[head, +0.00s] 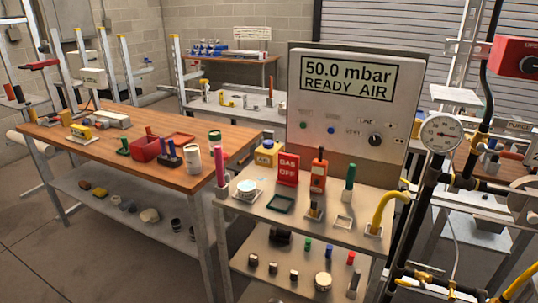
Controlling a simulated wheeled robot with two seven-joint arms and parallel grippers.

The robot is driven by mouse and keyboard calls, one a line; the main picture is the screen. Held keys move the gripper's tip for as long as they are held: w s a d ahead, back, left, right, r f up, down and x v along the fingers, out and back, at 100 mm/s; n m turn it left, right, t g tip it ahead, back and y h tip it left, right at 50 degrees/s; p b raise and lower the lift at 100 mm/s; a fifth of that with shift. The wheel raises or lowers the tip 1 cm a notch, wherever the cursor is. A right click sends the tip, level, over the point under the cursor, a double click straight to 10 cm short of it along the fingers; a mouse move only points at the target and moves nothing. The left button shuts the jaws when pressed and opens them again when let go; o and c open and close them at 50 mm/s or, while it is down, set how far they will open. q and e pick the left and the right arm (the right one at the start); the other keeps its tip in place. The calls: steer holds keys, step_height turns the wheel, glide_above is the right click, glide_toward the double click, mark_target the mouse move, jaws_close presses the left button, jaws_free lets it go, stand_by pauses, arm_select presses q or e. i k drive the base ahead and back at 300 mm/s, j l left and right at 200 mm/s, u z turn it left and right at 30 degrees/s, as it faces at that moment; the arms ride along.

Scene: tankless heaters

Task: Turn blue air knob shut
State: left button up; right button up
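No thing that I can surely call the blue air knob shows. A small round blue spot (331,130), perhaps a button or lamp, sits on the grey control panel (400,100). The panel's display (348,78) reads "50.0 mbar READY AIR". A black round knob (376,140) is on the panel's lower right. A pressure gauge (441,133) stands on dark piping at the right, with yellow fittings (425,273) lower down. Neither of my grippers is in view.
A metal cart (322,215) below the panel holds a red "GAS OFF" tag (288,169), a yellow hose (388,208) and small parts. A wooden workbench (100,150) with a red bin (146,149) stands left. Floor at lower left is clear.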

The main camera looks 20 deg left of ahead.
mark_target(267, 143)
steer(key=u, duration=2)
steer(key=i+l, duration=0.15)
steer(key=l, duration=0.2)
steer(key=i+l, duration=0.15)
steer(key=l, duration=0.15)
steer(key=i+l, duration=0.2)
steer(key=l, duration=0.15)
steer(key=i+l+u, duration=0.1)
steer(key=l, duration=0.25)
steer(key=i+l, duration=0.2)
steer(key=l, duration=0.15)
steer(key=k+j+u, duration=0.15)
steer(key=l+z, duration=0.1)
steer(key=l, duration=0.25)
